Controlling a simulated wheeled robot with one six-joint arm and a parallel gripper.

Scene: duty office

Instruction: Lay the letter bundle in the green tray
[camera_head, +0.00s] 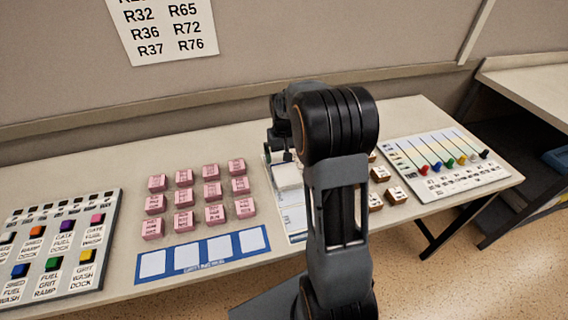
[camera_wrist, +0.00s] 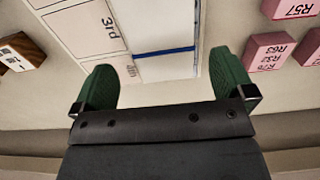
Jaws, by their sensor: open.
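My gripper (camera_head: 281,154) hangs over the middle of the desk, left of my arm, above a white printed sheet (camera_head: 294,217). In the wrist view my gripper (camera_wrist: 165,82) has two green fingers spread wide apart, with nothing held between them. Below them lies the printed sheet (camera_wrist: 165,30) with boxes and blue lines. A pale white block (camera_head: 288,176) shows just below the gripper in the head view; I cannot tell whether it is a letter bundle. I see no green tray in either view. My arm hides part of the desk.
Pink labelled blocks (camera_head: 211,192) stand in rows left of the gripper, behind a blue strip (camera_head: 203,254) with white squares. Brown-and-white blocks (camera_head: 396,195) lie right of my arm. A button panel (camera_head: 60,250) is at left, a slider board (camera_head: 445,162) at right.

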